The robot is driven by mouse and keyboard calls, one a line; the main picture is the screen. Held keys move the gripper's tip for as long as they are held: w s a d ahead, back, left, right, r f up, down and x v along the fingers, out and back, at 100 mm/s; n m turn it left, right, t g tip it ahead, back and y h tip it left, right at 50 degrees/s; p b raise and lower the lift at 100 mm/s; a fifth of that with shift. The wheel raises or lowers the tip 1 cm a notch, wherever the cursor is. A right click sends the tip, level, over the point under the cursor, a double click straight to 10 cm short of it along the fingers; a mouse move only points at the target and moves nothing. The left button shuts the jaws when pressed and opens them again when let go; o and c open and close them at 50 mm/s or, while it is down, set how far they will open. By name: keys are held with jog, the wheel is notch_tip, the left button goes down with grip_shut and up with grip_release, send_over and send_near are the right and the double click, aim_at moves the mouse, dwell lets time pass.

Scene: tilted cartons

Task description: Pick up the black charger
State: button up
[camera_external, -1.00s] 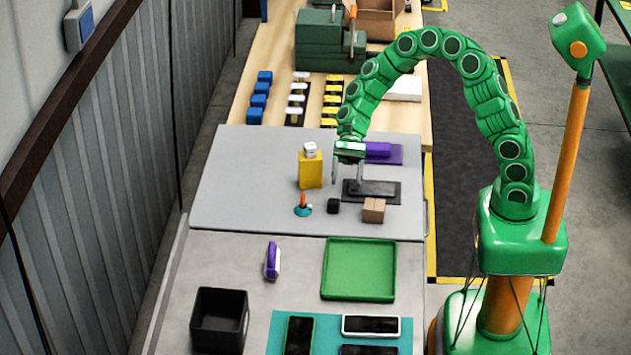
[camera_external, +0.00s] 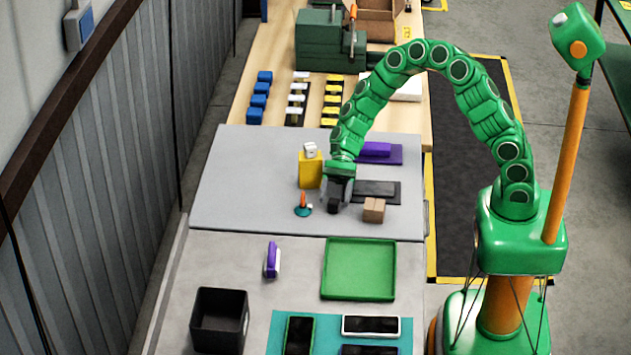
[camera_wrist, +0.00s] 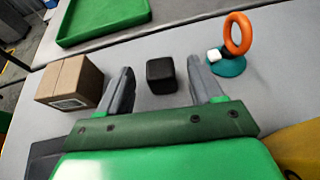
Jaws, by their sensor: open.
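The black charger (camera_wrist: 161,75) is a small dark cube on the grey table. In the wrist view it lies in line with the gap between the fingers of my gripper (camera_wrist: 160,88), just past or at the fingertips. The jaws are open, with one finger on each side and gaps between them and the cube. In the external view my gripper (camera_external: 337,195) is low over the black charger (camera_external: 333,208), and its fingers partly hide it.
A cardboard box (camera_wrist: 70,82) stands left of the fingers in the wrist view. A teal stand with an orange ring (camera_wrist: 232,48) is close on the right. A yellow block (camera_external: 311,172), a dark flat stand (camera_external: 380,191) and a green tray (camera_external: 359,270) are nearby.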

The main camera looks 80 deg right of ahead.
jog(key=shift+x, duration=1.1)
jog(key=c, duration=1.1)
jog(key=shift+r, duration=0.1)
